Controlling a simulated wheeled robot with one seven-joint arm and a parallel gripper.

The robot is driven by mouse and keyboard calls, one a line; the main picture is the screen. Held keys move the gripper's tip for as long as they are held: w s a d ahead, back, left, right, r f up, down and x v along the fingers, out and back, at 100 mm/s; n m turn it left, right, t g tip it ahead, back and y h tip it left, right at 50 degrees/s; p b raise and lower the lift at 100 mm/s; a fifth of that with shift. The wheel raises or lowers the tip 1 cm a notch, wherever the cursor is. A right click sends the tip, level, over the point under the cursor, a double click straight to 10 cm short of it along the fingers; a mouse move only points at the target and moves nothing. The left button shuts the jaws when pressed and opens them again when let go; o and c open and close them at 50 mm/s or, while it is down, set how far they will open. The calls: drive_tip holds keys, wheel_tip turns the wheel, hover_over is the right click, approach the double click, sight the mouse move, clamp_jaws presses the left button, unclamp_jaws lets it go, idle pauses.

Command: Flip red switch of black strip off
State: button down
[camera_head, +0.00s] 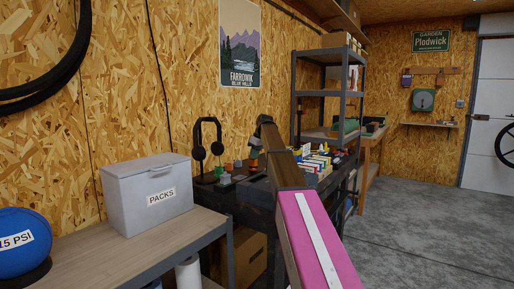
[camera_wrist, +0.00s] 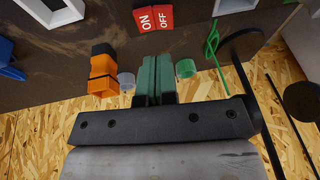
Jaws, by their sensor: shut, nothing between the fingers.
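A red piece marked ON and OFF (camera_wrist: 153,18) shows at the top edge of the wrist view, on or above a dark brown surface. It looks like a two-part rocker; which half is pressed I cannot tell. No black strip body can be made out around it. My gripper (camera_wrist: 155,62) has green fingers held together, empty, a little below the red piece in the picture and apart from it. In the head view my arm reaches over the bench and hides this spot; the switch cannot be picked out there.
Near the fingers are an orange block-like thing (camera_wrist: 103,75), a grey cup-like piece (camera_wrist: 126,82), a teal one (camera_wrist: 186,68) and a green cord (camera_wrist: 212,42). Chipboard wall lies behind.

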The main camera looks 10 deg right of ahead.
drive_tip(key=shift+s+a+f, duration=0.15)
drive_tip(key=shift+f, duration=0.55)
drive_tip(key=shift+s+a+f, duration=0.1)
drive_tip(key=shift+a+f, duration=0.1)
drive_tip(key=shift+f, duration=0.45)
drive_tip(key=shift+s+a+f, duration=0.15)
drive_tip(key=shift+f, duration=0.55)
drive_tip(key=shift+s+a+f+t+h, duration=0.25)
drive_tip(key=shift+s+f+t+h, duration=0.05)
drive_tip(key=shift+s+f+t, duration=0.1)
drive_tip(key=shift+w, duration=0.15)
drive_tip(key=shift+w+d, duration=0.15)
drive_tip(key=shift+w+d+r, duration=0.15)
drive_tip(key=shift+w+d, duration=0.3)
